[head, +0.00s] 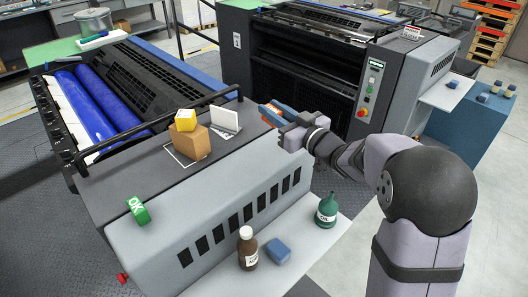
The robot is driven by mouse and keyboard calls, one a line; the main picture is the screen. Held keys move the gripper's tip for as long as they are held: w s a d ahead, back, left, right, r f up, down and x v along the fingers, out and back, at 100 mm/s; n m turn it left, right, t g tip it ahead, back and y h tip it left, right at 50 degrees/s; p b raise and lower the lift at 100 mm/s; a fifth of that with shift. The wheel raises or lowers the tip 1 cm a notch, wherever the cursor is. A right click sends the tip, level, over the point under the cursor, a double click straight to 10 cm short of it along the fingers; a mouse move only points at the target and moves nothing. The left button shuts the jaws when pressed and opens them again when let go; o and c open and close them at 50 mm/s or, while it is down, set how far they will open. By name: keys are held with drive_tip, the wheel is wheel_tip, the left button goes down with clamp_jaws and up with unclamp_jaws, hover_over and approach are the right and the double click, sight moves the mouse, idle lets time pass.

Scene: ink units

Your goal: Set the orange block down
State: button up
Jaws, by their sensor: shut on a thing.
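My gripper (279,113) is at the centre of the head view, at the right end of the grey machine top. It is shut on the orange block (269,115), which shows only as a narrow orange strip beside a blue finger. The rest of the block is hidden, and I cannot tell whether it touches the surface below. To its left, a tan box (190,145) stands within a white outline (172,154) on the machine top. A yellow block (185,120) sits on the tan box.
A white stand (225,122) is between the tan box and my gripper. A black rail (150,122) runs behind the box. A green OK block (138,210) sits front left. A brown bottle (247,250), blue block (278,251) and green bottle (326,211) stand on the lower shelf.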

drive_tip(key=shift+a+r+n+g+y, duration=0.4)
drive_tip(key=shift+a+r, duration=0.25)
drive_tip(key=shift+a, duration=0.05)
drive_tip(key=shift+y, duration=0.3)
drive_tip(key=shift+s+a+f+p, duration=0.15)
drive_tip(key=shift+f+p, duration=0.15)
drive_tip(key=shift+f, duration=2.35)
drive_tip(key=shift+a+f+p, duration=0.15)
drive_tip(key=shift+f+p, duration=0.15)
drive_tip(key=shift+f, duration=2.3)
drive_tip(key=shift+f, duration=0.1)
drive_tip(key=shift+f, duration=0.1)
drive_tip(key=o, duration=1.1)
drive_tip(key=shift+c, duration=0.2)
